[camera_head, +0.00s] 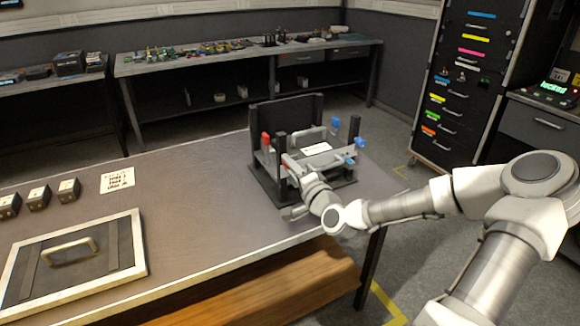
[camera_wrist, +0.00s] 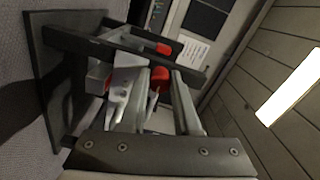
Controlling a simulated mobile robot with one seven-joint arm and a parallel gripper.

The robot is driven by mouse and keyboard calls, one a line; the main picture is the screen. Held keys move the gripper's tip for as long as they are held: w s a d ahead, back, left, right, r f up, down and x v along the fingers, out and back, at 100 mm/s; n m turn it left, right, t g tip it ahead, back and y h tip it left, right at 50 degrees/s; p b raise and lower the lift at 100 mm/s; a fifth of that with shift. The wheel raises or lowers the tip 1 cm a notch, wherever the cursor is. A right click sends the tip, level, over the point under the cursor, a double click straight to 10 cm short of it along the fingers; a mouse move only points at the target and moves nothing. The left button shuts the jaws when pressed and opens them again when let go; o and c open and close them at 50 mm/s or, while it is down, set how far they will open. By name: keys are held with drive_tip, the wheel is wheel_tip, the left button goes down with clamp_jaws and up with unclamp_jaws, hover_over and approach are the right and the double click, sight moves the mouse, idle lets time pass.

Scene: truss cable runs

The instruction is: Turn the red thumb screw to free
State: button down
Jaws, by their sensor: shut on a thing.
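A dark fixture (camera_head: 262,180) with upright posts stands on the table's right end. A red part (camera_head: 265,139) shows at its left post, and blue parts (camera_head: 335,122) show on its right side. My gripper (camera_head: 292,166) reaches into the fixture's near left side. In the wrist view, my gripper (camera_wrist: 152,78) is shut on a red knob (camera_wrist: 159,80), which appears to be the red thumb screw. Another red part (camera_wrist: 164,48) lies just beyond, by a dark bar. The fingers partly hide the knob, and its turn angle cannot be told.
A grey panel with a handle (camera_head: 65,290) lies at the table's front left. Several small dark blocks (camera_head: 38,197) and a paper card (camera_head: 117,179) lie behind it. The middle of the table (camera_head: 195,190) is clear. A wooden bench (camera_head: 270,290) stands below the front edge.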

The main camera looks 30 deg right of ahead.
drive_tip(key=c, duration=0.6)
unclamp_jaws()
drive_tip(key=s+p, duration=0.3)
drive_tip(key=s, duration=0.2)
drive_tip(key=s+p, duration=0.4)
drive_tip(key=s, duration=0.2)
drive_tip(key=s+p, duration=0.3)
drive_tip(key=s, duration=0.3)
drive_tip(key=shift+s+d, duration=0.2)
drive_tip(key=shift+d, duration=0.1)
drive_tip(key=shift+a+f, duration=0.1)
